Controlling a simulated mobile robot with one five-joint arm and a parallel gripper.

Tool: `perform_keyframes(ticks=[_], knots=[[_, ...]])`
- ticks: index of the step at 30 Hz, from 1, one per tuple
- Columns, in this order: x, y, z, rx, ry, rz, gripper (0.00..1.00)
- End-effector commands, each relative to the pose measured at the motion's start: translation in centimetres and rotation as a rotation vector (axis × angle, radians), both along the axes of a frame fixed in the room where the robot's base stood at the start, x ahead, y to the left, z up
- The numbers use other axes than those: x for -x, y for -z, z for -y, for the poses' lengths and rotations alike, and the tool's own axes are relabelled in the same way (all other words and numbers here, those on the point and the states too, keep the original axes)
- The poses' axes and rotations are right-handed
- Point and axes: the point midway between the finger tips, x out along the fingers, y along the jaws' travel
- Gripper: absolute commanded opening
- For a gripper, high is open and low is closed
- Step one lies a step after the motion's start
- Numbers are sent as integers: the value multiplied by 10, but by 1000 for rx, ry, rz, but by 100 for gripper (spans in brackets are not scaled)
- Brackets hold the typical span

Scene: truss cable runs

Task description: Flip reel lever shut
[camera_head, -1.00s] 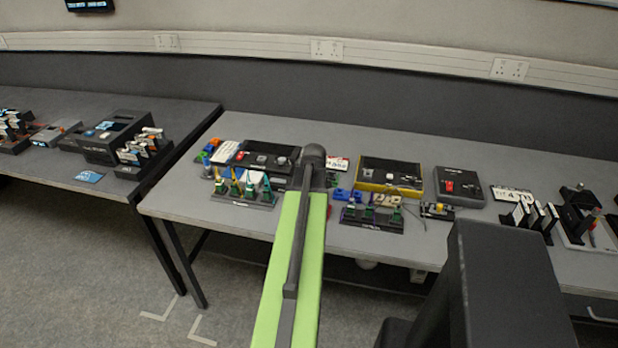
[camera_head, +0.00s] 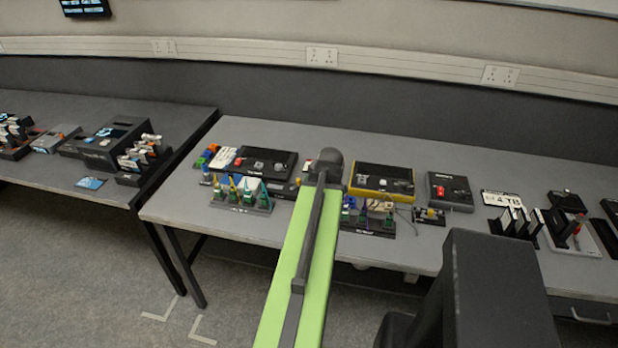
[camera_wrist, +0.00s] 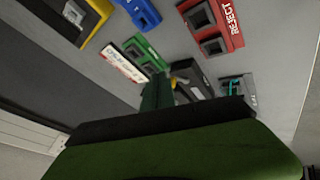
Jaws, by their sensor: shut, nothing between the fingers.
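My gripper (camera_wrist: 157,88) shows in the wrist view as dark green fingers, shut and empty. Just right of the fingertips is a dark housing (camera_wrist: 207,75) with a small yellow part (camera_wrist: 181,81), possibly the reel and its lever. The fingers partly cover it, and I cannot tell whether they touch it or how the lever stands. In the head view my own arm hides the gripper and the bench area under it.
Near the fingers in the wrist view are a red REJECT bin (camera_wrist: 214,26), a green bin (camera_wrist: 146,52), a blue bin (camera_wrist: 143,12) and a white label (camera_wrist: 121,63). In the head view, a yellow-edged case (camera_head: 383,194) and a black panel (camera_head: 265,162) flank my arm.

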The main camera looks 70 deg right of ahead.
Motion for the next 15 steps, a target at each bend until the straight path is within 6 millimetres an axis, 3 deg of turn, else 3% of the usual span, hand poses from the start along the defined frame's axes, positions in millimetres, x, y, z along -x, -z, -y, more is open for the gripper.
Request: perform_keyframes(ticks=[1, 4, 15], knots=[[6, -15, -1, 0, 1, 1, 0], [14, -22, -1, 0, 1, 1, 0], [19, -23, -1, 0, 0, -1, 0]])
